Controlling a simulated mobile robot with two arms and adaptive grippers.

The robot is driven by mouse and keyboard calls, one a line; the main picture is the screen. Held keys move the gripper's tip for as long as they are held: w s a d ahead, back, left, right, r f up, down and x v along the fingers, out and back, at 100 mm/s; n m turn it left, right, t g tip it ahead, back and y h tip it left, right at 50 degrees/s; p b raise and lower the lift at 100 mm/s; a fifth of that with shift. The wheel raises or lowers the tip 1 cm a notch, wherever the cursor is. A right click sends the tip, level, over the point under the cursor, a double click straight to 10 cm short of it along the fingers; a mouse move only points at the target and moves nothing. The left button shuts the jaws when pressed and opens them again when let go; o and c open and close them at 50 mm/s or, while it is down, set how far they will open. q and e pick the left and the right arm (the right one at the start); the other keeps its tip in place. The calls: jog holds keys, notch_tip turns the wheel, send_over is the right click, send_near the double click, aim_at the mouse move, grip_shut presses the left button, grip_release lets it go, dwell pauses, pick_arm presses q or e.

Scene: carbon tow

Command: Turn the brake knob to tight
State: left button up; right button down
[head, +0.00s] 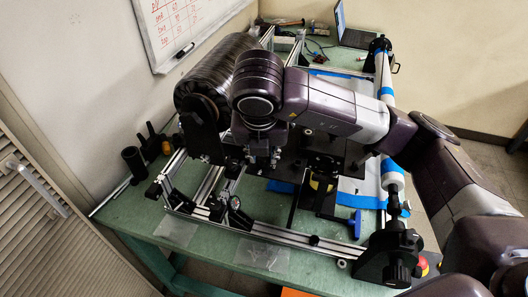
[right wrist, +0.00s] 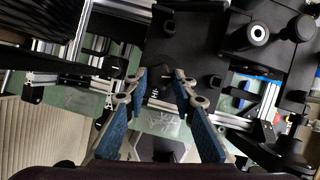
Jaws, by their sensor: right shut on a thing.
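My right gripper (head: 262,160) points down beside the front of the large black tow spool (head: 215,75) in the head view. My right arm comes in from the right and hides much of the fixture there. In the right wrist view the gripper (right wrist: 160,82) has its two blue-padded fingers apart, with a dark part between them. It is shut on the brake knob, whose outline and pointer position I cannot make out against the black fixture. My left gripper is not in view.
The aluminium frame stands on a green table (head: 130,215). A white and blue roller (head: 392,172) runs along its right side. A blue T-handle (head: 354,223) and a small handwheel (head: 235,203) are in front. Black cylinders (head: 133,163) stand at left. A laptop (head: 355,37) is at the back.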

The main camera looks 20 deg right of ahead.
jog(key=shift+a+m+g+h+p, duration=0.15)
jog(key=shift+m+g+h+p, duration=0.25)
jog(key=shift+m, duration=0.8)
jog(key=c, duration=1.6)
grip_release()
jog(key=shift+r, duration=0.1)
jog(key=v, duration=1.1)
jog(key=shift+s+a+r, duration=0.15)
jog(key=shift+s+r, duration=0.1)
